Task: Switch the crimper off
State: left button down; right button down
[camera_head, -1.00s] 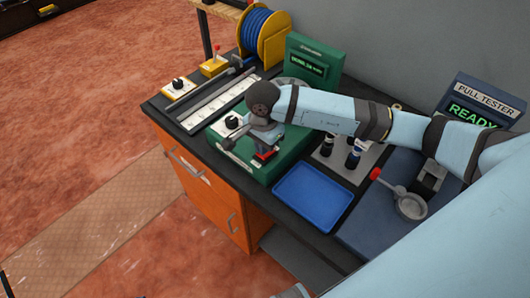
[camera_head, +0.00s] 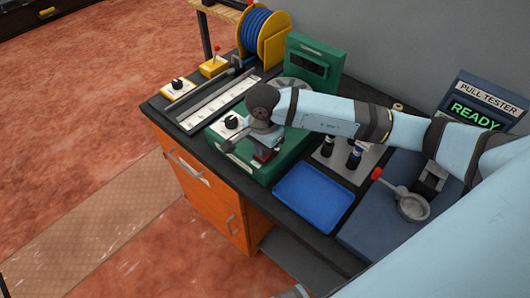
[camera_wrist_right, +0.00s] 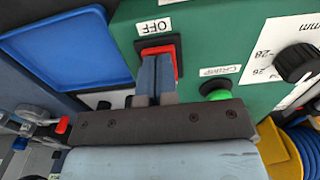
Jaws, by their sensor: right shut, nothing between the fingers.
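The crimper (camera_head: 265,172) is the green machine on the bench, with an upright display panel (camera_head: 313,62) at its back. Its screen is dark. My right gripper (camera_head: 264,152) is over the front of the crimper. In the right wrist view its shut, empty fingers (camera_wrist_right: 156,72) are at the red switch (camera_wrist_right: 174,48) under the OFF label (camera_wrist_right: 154,27), and appear to touch it. The fingers hide part of the switch. A green button (camera_wrist_right: 217,94) is beside them. My left gripper is not in view.
A blue tray (camera_head: 313,197) lies right of the crimper. The pull tester (camera_head: 480,105) reads READY, with a red-knobbed lever (camera_head: 378,173) before it. A yellow spool of blue wire (camera_head: 264,36) stands at the back. A dial (camera_wrist_right: 296,62) is close to the gripper.

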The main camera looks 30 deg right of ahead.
jog(key=shift+r+p, duration=0.4)
jog(key=shift+r, duration=0.25)
jog(key=shift+r+p, duration=1.1)
jog(key=shift+r, duration=1.65)
jog(key=shift+s+f, duration=0.1)
